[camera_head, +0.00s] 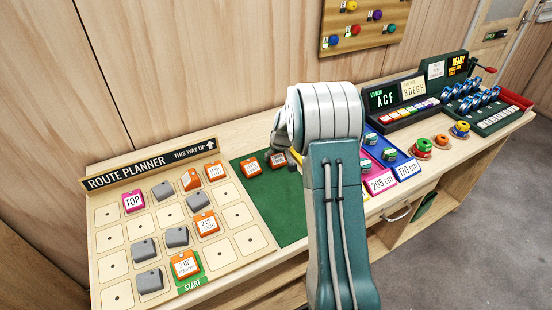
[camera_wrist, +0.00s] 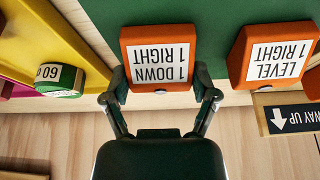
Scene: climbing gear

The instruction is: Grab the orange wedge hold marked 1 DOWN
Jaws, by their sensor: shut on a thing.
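The orange wedge hold (camera_wrist: 158,58) has a white label reading "1 DOWN 1 RIGHT", upside down in the wrist view. My gripper (camera_wrist: 160,88) has one finger on each side of it and is shut on it. The wedge is over the edge of the green mat (camera_wrist: 212,24); I cannot tell whether it is lifted. In the head view an orange wedge (camera_head: 276,160) shows on the green mat just beside my arm, which hides part of the area.
A second orange wedge, "LEVEL 1 RIGHT" (camera_wrist: 272,55), sits close to the right in the wrist view. The route planner board (camera_head: 112,242) with grey, orange and pink wedges is at left.

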